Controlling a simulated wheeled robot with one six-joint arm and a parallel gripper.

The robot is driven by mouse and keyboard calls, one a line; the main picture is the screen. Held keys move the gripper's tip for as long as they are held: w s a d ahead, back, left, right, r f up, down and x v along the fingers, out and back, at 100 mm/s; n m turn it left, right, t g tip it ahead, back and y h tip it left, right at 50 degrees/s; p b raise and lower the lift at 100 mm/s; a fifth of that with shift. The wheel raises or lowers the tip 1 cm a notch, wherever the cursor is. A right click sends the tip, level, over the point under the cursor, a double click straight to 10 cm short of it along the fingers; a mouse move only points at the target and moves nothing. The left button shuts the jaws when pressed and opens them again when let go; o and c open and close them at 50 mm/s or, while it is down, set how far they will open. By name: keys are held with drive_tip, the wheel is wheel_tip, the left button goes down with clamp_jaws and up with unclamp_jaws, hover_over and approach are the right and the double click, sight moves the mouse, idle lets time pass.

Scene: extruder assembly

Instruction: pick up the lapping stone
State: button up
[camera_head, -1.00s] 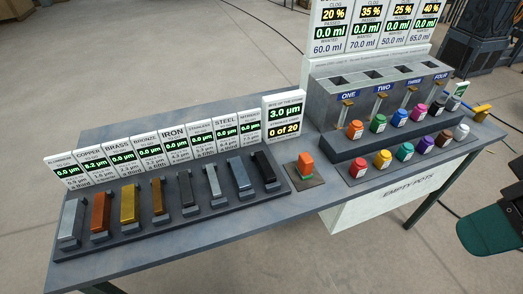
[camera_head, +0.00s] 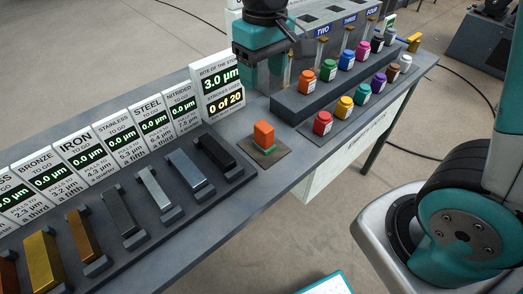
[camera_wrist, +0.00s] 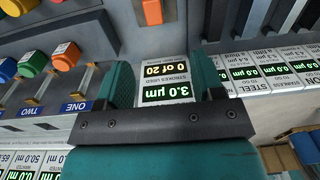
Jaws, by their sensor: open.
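The lapping stone appears to be the orange block (camera_head: 264,134) with a green lower part, standing upright on a small brown square pad (camera_head: 279,147) on the bench. Its orange top also shows at the top edge of the wrist view (camera_wrist: 152,11). My gripper (camera_head: 262,78) is above the bench, behind the stone and beside the stone's readout sign (camera_head: 222,88). In the wrist view, my gripper (camera_wrist: 164,82) has its two teal fingers wide apart, with the sign showing between them. The fingers are empty and apart from the stone.
A dark rack (camera_head: 150,238) of several metal bars lies left of the stone, with upright readout signs (camera_head: 115,138) behind it. To the right are stepped trays of coloured pots (camera_head: 323,122) below the grey dispenser. The bench in front of the pad is clear.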

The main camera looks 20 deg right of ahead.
sight(262, 126)
drive_tip(key=f, duration=0.9)
drive_tip(key=w+f, duration=0.1)
drive_tip(key=f, duration=0.3)
drive_tip(key=shift+d+f, duration=0.15)
drive_tip(key=shift+s+d+f+p, duration=0.1)
drive_tip(key=shift+f+p, duration=0.15)
drive_tip(key=shift+f, duration=1.05)
drive_tip(key=shift+s+d+f+p, duration=0.1)
drive_tip(key=shift+f+p, duration=0.15)
drive_tip(key=shift+f, duration=1.05)
drive_tip(key=c, duration=1)
drive_tip(key=shift+w, duration=0.1)
drive_tip(key=shift+c, duration=0.2)
wheel_tip(262, 126, up, 20)
